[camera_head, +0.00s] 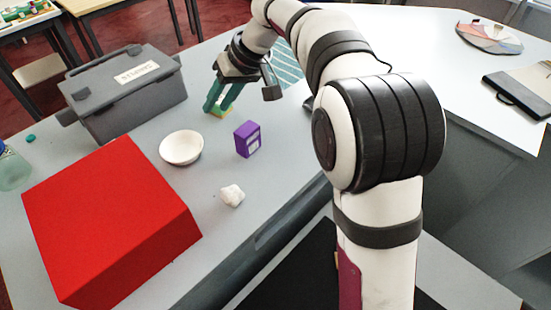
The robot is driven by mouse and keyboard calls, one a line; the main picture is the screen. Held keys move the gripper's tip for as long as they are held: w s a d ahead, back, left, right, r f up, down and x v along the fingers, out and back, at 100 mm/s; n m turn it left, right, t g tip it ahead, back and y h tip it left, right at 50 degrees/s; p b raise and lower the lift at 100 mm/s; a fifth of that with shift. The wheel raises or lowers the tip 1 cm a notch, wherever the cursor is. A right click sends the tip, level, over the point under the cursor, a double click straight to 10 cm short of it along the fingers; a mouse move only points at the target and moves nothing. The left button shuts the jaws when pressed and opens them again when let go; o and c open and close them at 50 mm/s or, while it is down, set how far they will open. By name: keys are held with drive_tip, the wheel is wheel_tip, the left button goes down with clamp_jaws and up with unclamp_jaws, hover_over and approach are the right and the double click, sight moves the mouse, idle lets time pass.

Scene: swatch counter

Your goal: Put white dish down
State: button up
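The white dish (181,148) is a shallow round bowl resting upright on the grey counter (290,160), between the red box and the purple box. My gripper (218,111) is low over the counter, behind and to the right of the dish and apart from it. Its two green fingers point down and stand a little apart. A small yellow item (223,113) shows at the fingertips, mostly hidden by them. I cannot tell whether the fingers grip it.
A large red box (110,215) stands at front left, with a grey lidded case (125,95) behind it. A purple box (247,139) and a crumpled white lump (232,195) lie right of the dish. A striped teal cloth (287,68) lies behind my gripper.

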drive_tip(key=w+a+r+m+t+y, duration=0.1)
drive_tip(key=w+r+t+y, duration=0.3)
drive_tip(key=r, duration=0.5)
drive_tip(key=w+d+r+m+t+h, duration=0.2)
drive_tip(key=d+r+m+t+h, duration=0.15)
drive_tip(key=d+r+t, duration=0.3)
drive_tip(key=s+d+f+m+g+h, duration=0.1)
drive_tip(key=s+d+f+m+h, duration=0.35)
drive_tip(key=d, duration=0.45)
drive_tip(key=s+d+f+m+h, duration=0.3)
drive_tip(key=s+d+h, duration=0.25)
drive_tip(key=d, duration=0.35)
drive_tip(key=s+f+g+y, duration=0.1)
drive_tip(key=s+f+g, duration=0.4)
drive_tip(key=s, duration=0.4)
drive_tip(key=s+f+g, duration=0.3)
drive_tip(key=s+f, duration=0.4)
drive_tip(key=s, duration=0.2)
drive_tip(key=s+a+f+g+y, duration=0.1)
drive_tip(key=s+a+y, duration=0.1)
drive_tip(key=s, duration=0.4)
drive_tip(key=s+a+f+g+y, duration=0.2)
drive_tip(key=s+a, duration=0.2)
drive_tip(key=s, duration=0.2)
drive_tip(key=shift+a+f, duration=0.25)
drive_tip(key=shift+a, duration=0.05)
